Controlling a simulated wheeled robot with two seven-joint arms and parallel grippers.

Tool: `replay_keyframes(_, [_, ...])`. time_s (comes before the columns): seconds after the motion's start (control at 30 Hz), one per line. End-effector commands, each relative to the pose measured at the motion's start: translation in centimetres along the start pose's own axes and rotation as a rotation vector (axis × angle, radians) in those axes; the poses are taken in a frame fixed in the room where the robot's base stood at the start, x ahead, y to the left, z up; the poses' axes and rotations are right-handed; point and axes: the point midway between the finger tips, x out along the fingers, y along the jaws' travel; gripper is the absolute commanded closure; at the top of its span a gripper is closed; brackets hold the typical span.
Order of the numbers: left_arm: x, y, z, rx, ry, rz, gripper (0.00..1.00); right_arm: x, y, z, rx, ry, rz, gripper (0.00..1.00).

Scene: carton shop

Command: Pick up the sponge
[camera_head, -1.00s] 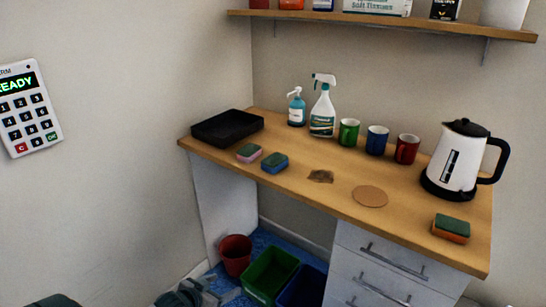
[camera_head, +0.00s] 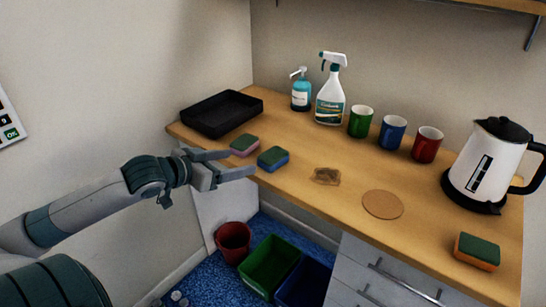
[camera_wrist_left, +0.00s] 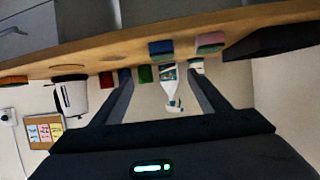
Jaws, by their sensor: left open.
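Three sponges lie on the wooden desktop. A pink sponge with a green top (camera_head: 244,146) is at the left, beside a blue one with a green top (camera_head: 273,158). An orange one with a green top (camera_head: 477,251) is at the right front corner. My left gripper (camera_head: 238,163) is open and empty at the desk's left front edge, close to the pink and blue sponges. The wrist view appears upside down; the blue sponge (camera_wrist_left: 161,49) and pink sponge (camera_wrist_left: 211,40) show beyond the fingers. My right gripper is not in view.
A black tray (camera_head: 222,114) is behind the sponges. A soap bottle (camera_head: 301,92), spray bottle (camera_head: 330,95), green, blue and red mugs and a kettle (camera_head: 484,168) stand along the back. A brown stain (camera_head: 326,176) and round coaster (camera_head: 382,205) lie mid-desk. Bins stand below.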

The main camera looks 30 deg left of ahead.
Motion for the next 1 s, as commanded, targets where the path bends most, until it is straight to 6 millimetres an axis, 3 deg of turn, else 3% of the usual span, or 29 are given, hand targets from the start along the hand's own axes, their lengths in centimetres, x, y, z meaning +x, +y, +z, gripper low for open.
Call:
replay_keyframes(0.37, [0.9, -0.1, -0.1, -0.001, 0.003, -0.001, 0.31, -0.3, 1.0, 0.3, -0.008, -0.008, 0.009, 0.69])
replay_keyframes(0.63, [3.3, -0.1, -0.1, -0.001, 0.003, -0.002, 0.31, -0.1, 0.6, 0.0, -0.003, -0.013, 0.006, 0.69])
replay_keyframes(1.0, [7.1, -0.1, -0.2, -0.001, 0.003, -0.001, 0.31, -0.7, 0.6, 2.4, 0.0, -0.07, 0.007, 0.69])
